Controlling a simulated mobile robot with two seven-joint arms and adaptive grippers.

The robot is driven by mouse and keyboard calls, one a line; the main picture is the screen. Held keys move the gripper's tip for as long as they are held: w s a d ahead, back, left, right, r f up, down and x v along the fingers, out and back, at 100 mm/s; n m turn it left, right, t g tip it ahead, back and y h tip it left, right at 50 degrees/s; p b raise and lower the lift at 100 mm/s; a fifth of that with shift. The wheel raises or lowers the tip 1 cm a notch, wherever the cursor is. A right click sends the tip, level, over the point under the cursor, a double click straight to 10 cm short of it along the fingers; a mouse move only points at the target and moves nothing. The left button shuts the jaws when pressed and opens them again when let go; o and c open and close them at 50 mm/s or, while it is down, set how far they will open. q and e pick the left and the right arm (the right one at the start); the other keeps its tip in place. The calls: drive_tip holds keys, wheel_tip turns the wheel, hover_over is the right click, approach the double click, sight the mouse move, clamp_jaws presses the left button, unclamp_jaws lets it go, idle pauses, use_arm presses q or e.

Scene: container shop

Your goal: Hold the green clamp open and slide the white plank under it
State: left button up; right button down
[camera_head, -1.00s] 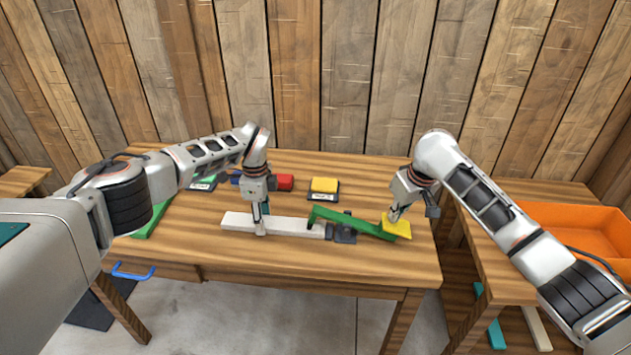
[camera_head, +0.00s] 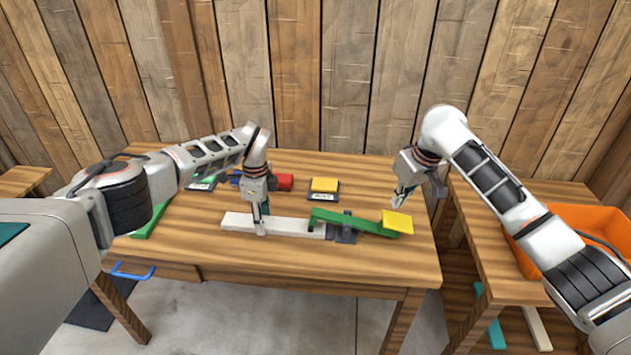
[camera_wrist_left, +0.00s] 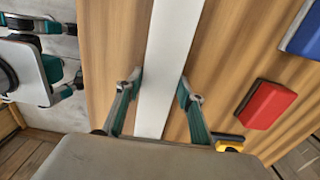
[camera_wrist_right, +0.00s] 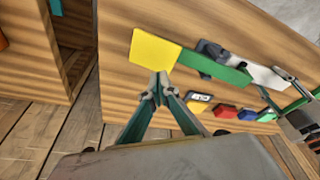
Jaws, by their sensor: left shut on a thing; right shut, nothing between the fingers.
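The white plank (camera_head: 290,225) lies flat along the table, and it also shows in the left wrist view (camera_wrist_left: 172,50). My left gripper (camera_head: 261,230) is shut on the plank near its middle, with one finger on each side (camera_wrist_left: 160,90). The green clamp (camera_head: 350,219) has a long green lever with a yellow pad (camera_head: 398,222) at its right end and a dark base. The lever's left tip appears to rest over the plank's right end. My right gripper (camera_head: 398,199) is shut and empty above the pad, apart from it; its closed fingertips show in the right wrist view (camera_wrist_right: 157,88).
Behind the plank lie a red block (camera_head: 285,182), a blue block (camera_wrist_left: 304,32) and a yellow block (camera_head: 324,185) on a dark base. A green bar (camera_head: 150,222) lies at the table's left. An orange bin (camera_head: 585,228) stands on the right table. The front strip of table is clear.

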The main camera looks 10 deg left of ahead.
use_arm(q)
drive_tip(key=shift+d+r, duration=0.15)
drive_tip(key=shift+d, duration=0.1)
use_arm(e)
drive_tip(key=shift+r, duration=1.85)
use_arm(q)
drive_tip(key=o, duration=1.1)
drive_tip(key=shift+o, duration=1.1)
use_arm(e)
drive_tip(key=shift+d, duration=0.15)
use_arm(q)
drive_tip(key=shift+a, duration=0.1)
